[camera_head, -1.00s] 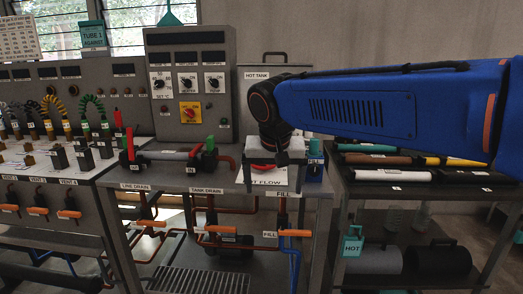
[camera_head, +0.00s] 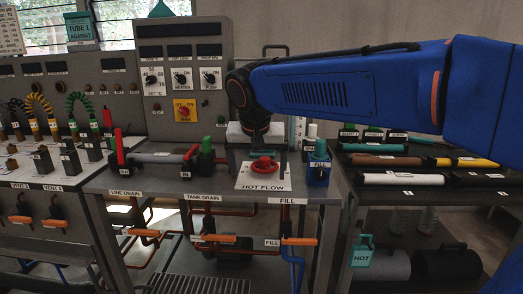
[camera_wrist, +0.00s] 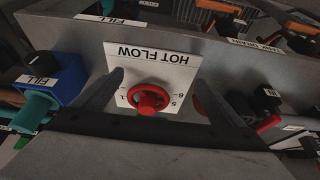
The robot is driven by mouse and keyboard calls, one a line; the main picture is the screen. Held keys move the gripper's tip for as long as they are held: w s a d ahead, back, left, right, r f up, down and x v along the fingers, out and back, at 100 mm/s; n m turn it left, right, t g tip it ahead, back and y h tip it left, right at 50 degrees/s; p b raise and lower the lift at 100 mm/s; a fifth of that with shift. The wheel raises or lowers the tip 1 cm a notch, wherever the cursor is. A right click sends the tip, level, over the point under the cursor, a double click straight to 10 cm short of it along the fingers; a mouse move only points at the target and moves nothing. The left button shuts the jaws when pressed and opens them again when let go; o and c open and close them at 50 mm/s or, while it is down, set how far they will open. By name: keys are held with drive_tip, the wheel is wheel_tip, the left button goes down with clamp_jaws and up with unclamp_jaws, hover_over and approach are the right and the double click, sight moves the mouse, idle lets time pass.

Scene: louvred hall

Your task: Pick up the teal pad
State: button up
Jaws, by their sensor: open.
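A teal square piece marked HOT (camera_head: 361,251), with a loop at its top, hangs at the left front of the right-hand rack; it best fits the teal pad. It is not seen in the wrist view. My gripper (camera_head: 257,160) is open and empty, well up and left of that teal piece. It is over the HOT FLOW plate (camera_head: 264,183). In the wrist view my fingers (camera_wrist: 158,80) stand apart on either side of the red knob (camera_wrist: 150,98); I cannot tell whether they touch anything.
A blue block with a teal part (camera_head: 319,170) stands just right of the plate. The rack holds coloured rods (camera_head: 400,179) above and dark and grey cylinders (camera_head: 447,265) below. Red and green valve handles (camera_head: 207,144) stand left. Orange-handled pipes run under the bench.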

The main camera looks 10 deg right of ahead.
approach(262, 153)
drive_tip(key=f, duration=0.2)
drive_tip(key=s+f, duration=0.1)
drive_tip(key=f, duration=0.2)
drive_tip(key=shift+a+f, duration=0.1)
drive_tip(key=shift+f, duration=0.2)
drive_tip(key=w, duration=0.1)
drive_tip(key=w+d, duration=0.1)
drive_tip(key=w, duration=0.2)
drive_tip(key=shift+w+d+f, duration=0.2)
drive_tip(key=shift+d+f, duration=0.05)
drive_tip(key=shift+f, duration=0.05)
drive_tip(key=shift+w+f, duration=0.1)
drive_tip(key=shift+f, duration=0.15)
drive_tip(key=c, duration=1.2)
